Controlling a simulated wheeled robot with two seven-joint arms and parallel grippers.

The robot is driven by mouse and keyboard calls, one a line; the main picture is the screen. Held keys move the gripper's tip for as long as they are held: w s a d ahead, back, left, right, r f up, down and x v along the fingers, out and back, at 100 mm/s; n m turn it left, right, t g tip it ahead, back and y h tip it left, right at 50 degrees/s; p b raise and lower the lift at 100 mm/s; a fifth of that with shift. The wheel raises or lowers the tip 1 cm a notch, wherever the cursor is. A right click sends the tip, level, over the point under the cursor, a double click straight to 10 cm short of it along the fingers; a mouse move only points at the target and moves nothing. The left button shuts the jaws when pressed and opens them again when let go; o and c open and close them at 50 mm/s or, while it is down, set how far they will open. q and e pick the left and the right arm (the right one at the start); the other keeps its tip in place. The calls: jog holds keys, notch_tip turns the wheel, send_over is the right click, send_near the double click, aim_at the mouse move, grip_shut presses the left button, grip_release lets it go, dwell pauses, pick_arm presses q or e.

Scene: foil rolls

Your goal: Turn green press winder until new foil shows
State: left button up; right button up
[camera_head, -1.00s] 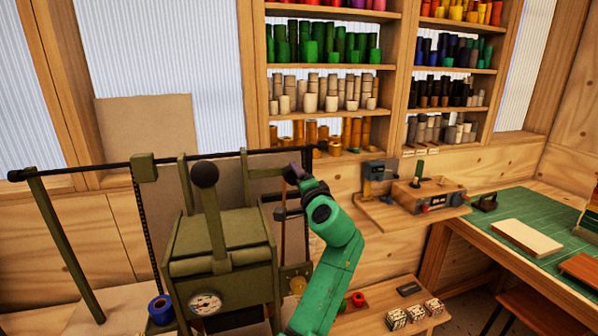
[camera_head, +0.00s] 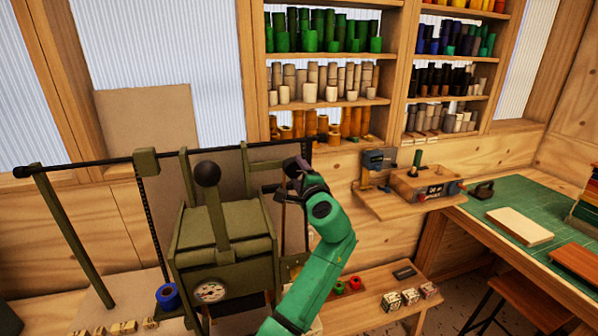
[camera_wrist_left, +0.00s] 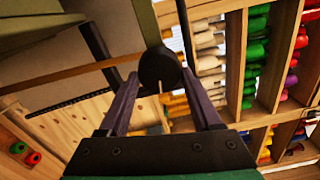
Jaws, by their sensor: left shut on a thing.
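The green press (camera_head: 222,240) stands at the lower left of the head view, with a black-knobbed lever and a round gauge (camera_head: 210,290) on its front. My left gripper (camera_head: 291,176) is at the upper right side of the press, by the winder arm (camera_head: 262,166). In the left wrist view the winder's round black knob (camera_wrist_left: 159,68) sits between the fingertips of my left gripper (camera_wrist_left: 160,77), which is shut on it. The foil under the press head is hidden. My right gripper is in neither view.
A blue roll (camera_head: 168,297) lies left of the press. A low wooden bench (camera_head: 375,290) with small rolls and patterned blocks is at the right. A wall shelf with a small device (camera_head: 425,183) and a green-topped table (camera_head: 525,215) stand farther right.

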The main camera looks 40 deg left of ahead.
pick_arm(q)
jog(key=shift+a+r, duration=0.1)
jog(key=shift+r, duration=0.35)
jog(key=o, duration=1.2)
jog(key=shift+o, duration=0.9)
jog(key=shift+a+f, duration=0.1)
jog(key=shift+f, duration=0.05)
jog(key=shift+a+f, duration=0.2)
jog(key=shift+a, duration=0.05)
jog(key=shift+s+d+f, duration=0.1)
jog(key=shift+d+f, duration=0.05)
jog(key=shift+d, duration=0.2)
jog(key=b+v, duration=0.6)
jog(key=v, duration=0.8)
jog(key=shift+a, duration=0.15)
